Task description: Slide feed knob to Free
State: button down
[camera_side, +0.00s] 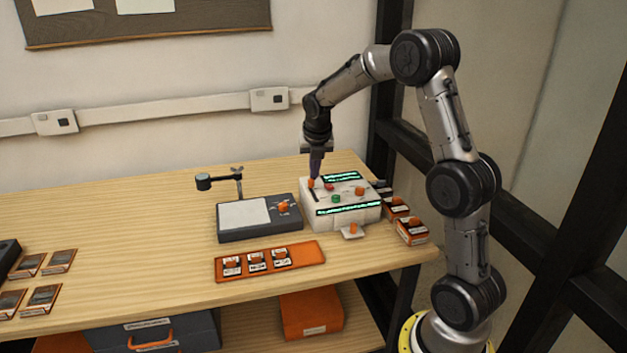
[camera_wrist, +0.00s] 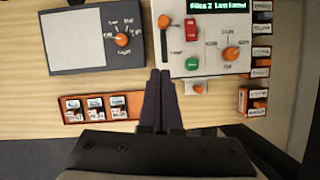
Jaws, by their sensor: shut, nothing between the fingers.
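The white control box (camera_side: 345,200) stands on the table, and it also shows at the top of the wrist view (camera_wrist: 210,40). An orange slider knob (camera_wrist: 164,21) sits at the upper end of a dark slot (camera_wrist: 164,38) on its left side. The slot's label is too small to read surely. The same knob (camera_side: 311,183) is at the box's far left in the side view. My gripper (camera_side: 315,174) points down with its fingers together and empty, close to the knob there. In the wrist view the fingertips (camera_wrist: 160,73) appear below the slot, apart from the knob.
The box also carries a red switch (camera_wrist: 190,28), a green button (camera_wrist: 192,64), an orange dial (camera_wrist: 231,53) and a lit display (camera_wrist: 220,6). A grey light-plate unit (camera_side: 258,217) stands left. An orange tray (camera_side: 270,275) lies in front. Small boxes (camera_side: 411,230) stand right.

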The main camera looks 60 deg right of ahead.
jog(key=shift+v, duration=0.95)
jog(key=a+r+n+t, duration=0.1)
jog(key=a+r+t, duration=0.1)
jog(key=a+r, duration=0.65)
jog(key=s+a+r+m+t+y, duration=0.1)
jog(key=s+a+r+m+t, duration=0.1)
jog(key=s+a+r+m, duration=0.45)
jog(key=s+a+f+m+y, duration=0.1)
jog(key=s+a+f+m, duration=0.2)
jog(key=s+m, duration=0.3)
jog(key=s+a+f+m, duration=0.3)
jog(key=s+m, duration=0.3)
jog(key=m, duration=0.1)
jog(key=s+a+f+m+g+y, duration=0.1)
jog(key=s+a+f+m, duration=0.2)
jog(key=s+m, duration=0.3)
jog(key=shift+s+a+m+y, duration=0.3)
jog(key=shift+s+a+m, duration=0.05)
jog(key=shift+s+a, duration=0.1)
